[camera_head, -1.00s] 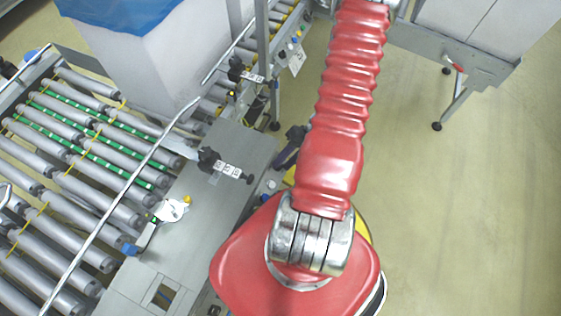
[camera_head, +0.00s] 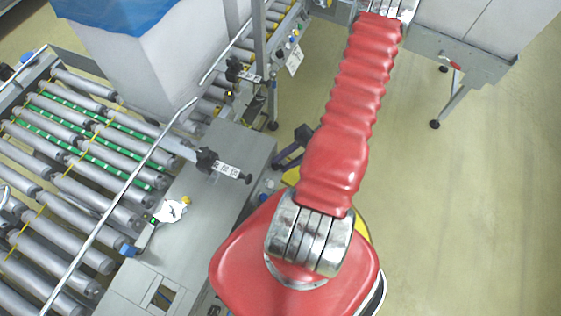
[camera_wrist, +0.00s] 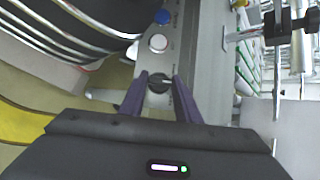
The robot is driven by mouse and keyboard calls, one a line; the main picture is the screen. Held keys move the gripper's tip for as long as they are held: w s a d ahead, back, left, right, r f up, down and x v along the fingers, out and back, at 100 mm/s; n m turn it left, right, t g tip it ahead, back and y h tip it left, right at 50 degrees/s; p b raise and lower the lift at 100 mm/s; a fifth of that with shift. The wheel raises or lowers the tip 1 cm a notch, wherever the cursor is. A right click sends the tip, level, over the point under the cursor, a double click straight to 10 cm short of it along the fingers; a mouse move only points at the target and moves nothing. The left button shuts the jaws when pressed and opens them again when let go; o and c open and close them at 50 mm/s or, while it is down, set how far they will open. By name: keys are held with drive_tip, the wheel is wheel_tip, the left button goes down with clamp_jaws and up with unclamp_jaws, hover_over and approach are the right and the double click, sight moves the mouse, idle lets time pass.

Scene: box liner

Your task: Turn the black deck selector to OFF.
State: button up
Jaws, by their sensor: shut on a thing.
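The black deck selector (camera_wrist: 158,83) is a small round knob on the side of a grey panel in the wrist view. My gripper (camera_wrist: 158,98) has its two purple fingers on either side of the knob and is shut on it. The finger tips partly cover the knob's sides. I cannot read which way the knob points or its labels. In the head view my red arm hides this part of the panel, and the selector cannot be made out.
A white button (camera_wrist: 158,43) and a blue button (camera_wrist: 162,17) sit in line beyond the selector. In the head view a roller conveyor (camera_head: 60,215) with metal rails lies left, beside a grey deck (camera_head: 190,225). A blue-lined box (camera_head: 140,70) stands behind. Open floor (camera_head: 470,220) lies right.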

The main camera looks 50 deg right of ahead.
drive_tip(key=shift+s+f, duration=0.1)
drive_tip(key=shift+s, duration=0.05)
drive_tip(key=o, duration=1)
drive_tip(key=shift+o, duration=0.2)
drive_tip(key=shift+d, duration=0.1)
